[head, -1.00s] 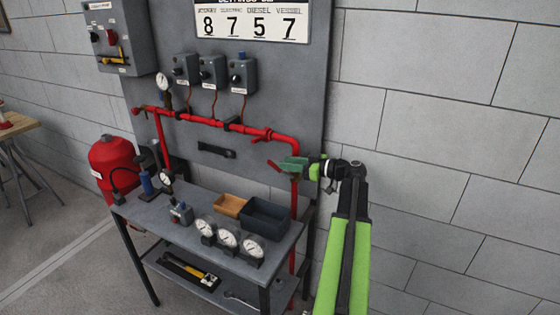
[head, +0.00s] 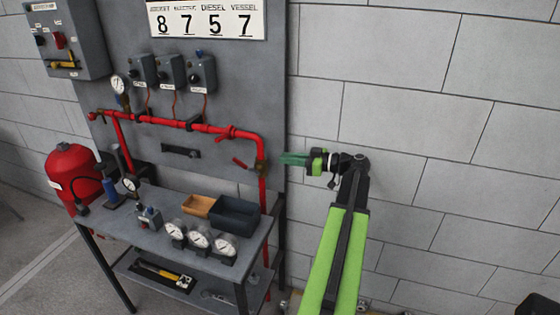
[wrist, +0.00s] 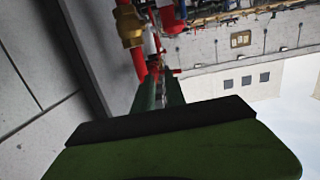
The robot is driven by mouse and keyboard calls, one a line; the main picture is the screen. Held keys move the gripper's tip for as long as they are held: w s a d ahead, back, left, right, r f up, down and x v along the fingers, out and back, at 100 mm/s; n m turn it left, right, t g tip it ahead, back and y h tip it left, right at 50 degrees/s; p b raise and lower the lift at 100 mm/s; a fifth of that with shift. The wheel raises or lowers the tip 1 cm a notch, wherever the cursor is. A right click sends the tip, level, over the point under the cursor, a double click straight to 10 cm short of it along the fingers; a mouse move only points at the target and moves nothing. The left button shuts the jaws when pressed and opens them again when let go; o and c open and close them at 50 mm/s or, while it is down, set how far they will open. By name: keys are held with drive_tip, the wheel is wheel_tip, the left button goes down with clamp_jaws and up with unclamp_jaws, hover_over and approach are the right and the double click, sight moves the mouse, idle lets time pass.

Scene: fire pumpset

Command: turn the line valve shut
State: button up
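The line valve has a brass body (head: 261,168) on the red pipe's vertical drop at the board's right edge. Its red lever (head: 240,163) points left and slightly up from the body. The brass body also shows in the wrist view (wrist: 128,25), at the top left. My gripper (head: 282,159) is just right of the valve, at about its height in the picture, pointing left and apart from it. In the wrist view its two green fingers (wrist: 160,92) have a narrow gap between them and hold nothing. The gripper's dark and green body hides the lower part of that view.
Below is a grey bench (head: 157,226) with gauges, an orange tray (head: 199,205) and a dark bin (head: 236,212). Bare block wall (head: 430,130) lies behind and right of my arm.

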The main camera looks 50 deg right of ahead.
drive_tip(key=t+b, duration=0.1)
drive_tip(key=b, duration=0.1)
drive_tip(key=w+t+b, duration=0.1)
drive_tip(key=b, duration=0.1)
drive_tip(key=shift+w+r+t+y+b, duration=0.15)
drive_tip(key=shift+r+t+y+b, duration=0.15)
drive_tip(key=shift+b, duration=0.1)
clamp_jaws()
drive_tip(key=t+y+b, duration=0.1)
drive_tip(key=b, duration=0.3)
hover_over(248, 167)
drive_tip(key=s, duration=0.2)
drive_tip(key=f+b, duration=0.1)
drive_tip(key=w+f+b, duration=0.1)
drive_tip(key=f, duration=0.1)
drive_tip(key=w+f+b, duration=0.1)
drive_tip(key=shift+f, duration=0.25)
drive_tip(key=shift+w+r, duration=0.1)
